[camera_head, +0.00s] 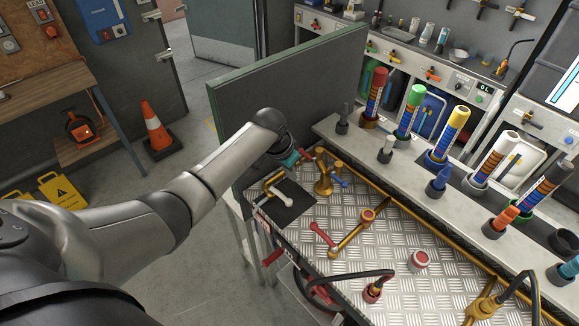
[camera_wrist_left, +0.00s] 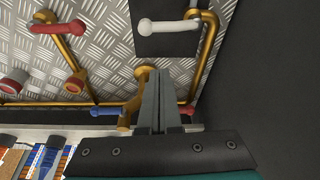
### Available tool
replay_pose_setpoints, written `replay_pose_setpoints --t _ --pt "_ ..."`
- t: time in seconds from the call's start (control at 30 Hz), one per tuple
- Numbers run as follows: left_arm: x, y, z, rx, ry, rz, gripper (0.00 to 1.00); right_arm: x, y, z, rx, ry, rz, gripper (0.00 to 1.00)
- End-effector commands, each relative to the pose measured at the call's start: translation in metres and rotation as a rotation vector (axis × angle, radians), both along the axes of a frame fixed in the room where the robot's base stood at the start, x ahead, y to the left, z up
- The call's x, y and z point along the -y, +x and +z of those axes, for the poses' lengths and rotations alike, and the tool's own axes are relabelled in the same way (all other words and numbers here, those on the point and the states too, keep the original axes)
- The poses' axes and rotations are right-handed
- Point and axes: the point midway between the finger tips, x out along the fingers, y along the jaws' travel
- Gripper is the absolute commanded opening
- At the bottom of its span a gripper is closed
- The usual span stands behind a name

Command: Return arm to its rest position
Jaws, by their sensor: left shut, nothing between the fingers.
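My left arm reaches in from the left in the head view. Its gripper (camera_head: 290,162) hangs over the far left end of the metal-plated bench (camera_head: 390,235), mostly hidden by the wrist. In the left wrist view the gripper fingers (camera_wrist_left: 159,80) are together and empty. They are above a brass pipe fitting (camera_head: 323,184) with a blue handle (camera_head: 338,180); the picture does not show whether they touch it. A white lever (camera_head: 279,196) on a brass pipe is close by, above a dark plate (camera_head: 294,212). My right gripper is not in view.
A green-grey panel (camera_head: 285,95) stands upright just behind the gripper. A shelf with several coloured tubes, one of them red (camera_head: 376,92), runs along the back. Red-handled brass pipes (camera_head: 352,236) are on the bench. An orange cone (camera_head: 157,130) stands on the floor.

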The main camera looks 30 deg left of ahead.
Motion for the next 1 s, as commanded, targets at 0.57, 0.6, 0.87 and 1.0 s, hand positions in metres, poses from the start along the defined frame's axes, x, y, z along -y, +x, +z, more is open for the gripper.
replay_pose_setpoints --t 0.57,0.6,0.87,1.0 --pt "0.007 -0.016 0.009 -0.005 0.0 -0.014 0.0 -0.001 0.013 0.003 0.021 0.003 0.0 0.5" --pt "0.013 -0.023 0.005 -0.008 0.0 -0.024 0.0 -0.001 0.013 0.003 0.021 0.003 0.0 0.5" --pt "0.064 -0.105 -0.016 -0.016 -0.003 -0.078 0.0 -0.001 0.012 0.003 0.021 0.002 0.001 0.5" --pt "0.081 -0.153 -0.013 -0.01 -0.006 -0.069 0.0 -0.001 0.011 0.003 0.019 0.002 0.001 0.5"
